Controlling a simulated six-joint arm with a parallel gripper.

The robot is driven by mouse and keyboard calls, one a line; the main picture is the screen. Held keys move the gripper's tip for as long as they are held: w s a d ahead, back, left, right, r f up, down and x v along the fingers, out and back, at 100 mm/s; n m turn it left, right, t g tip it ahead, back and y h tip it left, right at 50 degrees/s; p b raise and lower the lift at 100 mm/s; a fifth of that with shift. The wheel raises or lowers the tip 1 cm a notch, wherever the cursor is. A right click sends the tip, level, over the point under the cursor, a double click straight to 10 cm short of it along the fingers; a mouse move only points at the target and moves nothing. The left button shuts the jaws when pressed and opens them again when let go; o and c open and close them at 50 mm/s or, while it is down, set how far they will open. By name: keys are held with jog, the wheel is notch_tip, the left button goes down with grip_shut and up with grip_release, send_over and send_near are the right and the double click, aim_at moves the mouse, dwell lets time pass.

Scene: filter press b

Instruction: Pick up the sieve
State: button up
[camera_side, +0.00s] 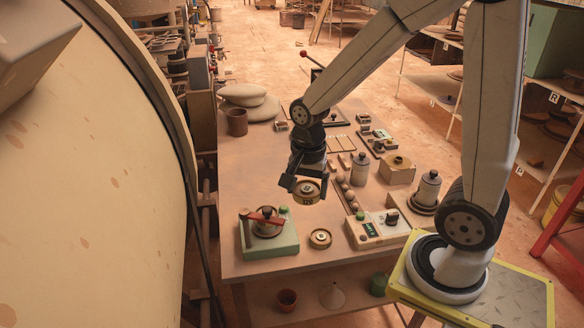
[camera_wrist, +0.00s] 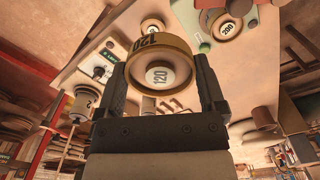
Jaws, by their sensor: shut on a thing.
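My gripper (camera_side: 304,186) is shut on a round brass-coloured sieve (camera_side: 307,197) and holds it above the front part of the table. In the wrist view the sieve (camera_wrist: 158,76) sits between the two dark fingers, with "120" on its centre label and on its rim. A second, similar round piece (camera_side: 320,239) lies on the table near the front edge, below my gripper. It also shows in the wrist view (camera_wrist: 152,25). Another round piece labelled "280" (camera_wrist: 227,27) is on the pale green base (camera_side: 270,243), partly covered by a red lever (camera_side: 262,218) in the side view.
A box with a green display (camera_side: 368,231) stands right of the loose round piece. A row of small balls (camera_side: 349,194), a grey bottle (camera_side: 360,168) and a tan block (camera_side: 397,169) stand behind. A brown cup (camera_side: 237,122) is at the back left. The table's left middle is clear.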

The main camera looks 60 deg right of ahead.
jog(key=shift+s+r, duration=0.3)
jog(key=shift+s, duration=0.35)
dwell(0.4)
jog(key=shift+s+d+f+m, duration=0.1)
jog(key=shift+d+f+m, duration=0.3)
jog(key=shift+d+m, duration=0.1)
jog(key=s+d+f+m, duration=0.5)
jog(key=d+f+m, duration=0.3)
jog(key=d+m, duration=0.1)
jog(key=shift+d+f, duration=0.25)
jog(key=shift+d, duration=0.15)
jog(key=shift+w, duration=0.1)
